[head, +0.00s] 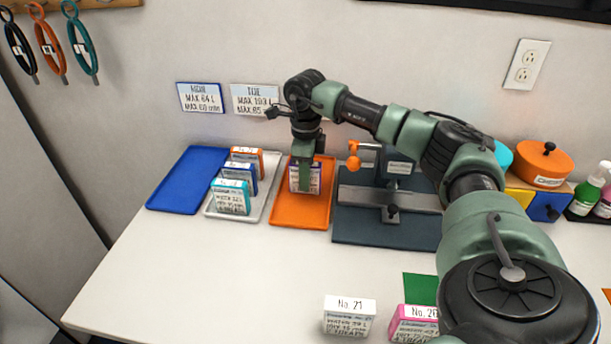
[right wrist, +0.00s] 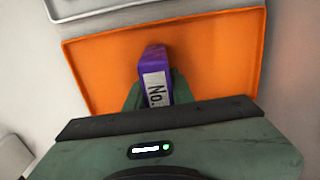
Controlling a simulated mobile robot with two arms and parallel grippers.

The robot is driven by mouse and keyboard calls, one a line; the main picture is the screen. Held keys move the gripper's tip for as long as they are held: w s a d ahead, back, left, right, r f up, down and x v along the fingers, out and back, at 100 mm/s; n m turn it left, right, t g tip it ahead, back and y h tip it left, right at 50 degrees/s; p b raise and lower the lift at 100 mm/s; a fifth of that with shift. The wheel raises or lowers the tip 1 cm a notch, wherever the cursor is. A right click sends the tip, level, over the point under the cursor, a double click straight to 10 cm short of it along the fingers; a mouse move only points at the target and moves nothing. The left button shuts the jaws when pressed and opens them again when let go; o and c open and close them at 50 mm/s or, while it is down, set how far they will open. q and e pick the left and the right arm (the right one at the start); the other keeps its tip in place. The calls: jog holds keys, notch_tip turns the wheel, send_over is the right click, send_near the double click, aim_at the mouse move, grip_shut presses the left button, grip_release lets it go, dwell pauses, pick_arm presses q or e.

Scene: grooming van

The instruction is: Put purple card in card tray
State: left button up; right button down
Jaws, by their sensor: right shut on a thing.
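The purple card (right wrist: 153,70) is a block-like card with a white label reading "No.". My right gripper (right wrist: 150,98) is shut on it, with a green finger on either side. In the head view the purple card (head: 305,180) is upright at the orange tray (head: 300,217), under my right gripper (head: 304,160), which hides part of it. I cannot tell whether its bottom touches the tray. A white tray (head: 262,207) to the left holds an orange card (head: 247,155), a blue card (head: 238,175) and a teal card (head: 230,197) in a row. My left gripper is out of view.
An empty blue tray (head: 185,182) lies at the far left. A dark press-like device (head: 395,200) stands right of the orange tray. A white card (head: 348,318) and a pink card (head: 410,323) stand at the front. The table's left front is clear.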

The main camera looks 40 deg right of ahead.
jog(key=c, duration=1.2)
grip_release()
jog(key=shift+f, duration=0.1)
notch_tip(320, 180, up, 12)
jog(key=shift+r+b, duration=0.2)
jog(key=shift+b, duration=0.2)
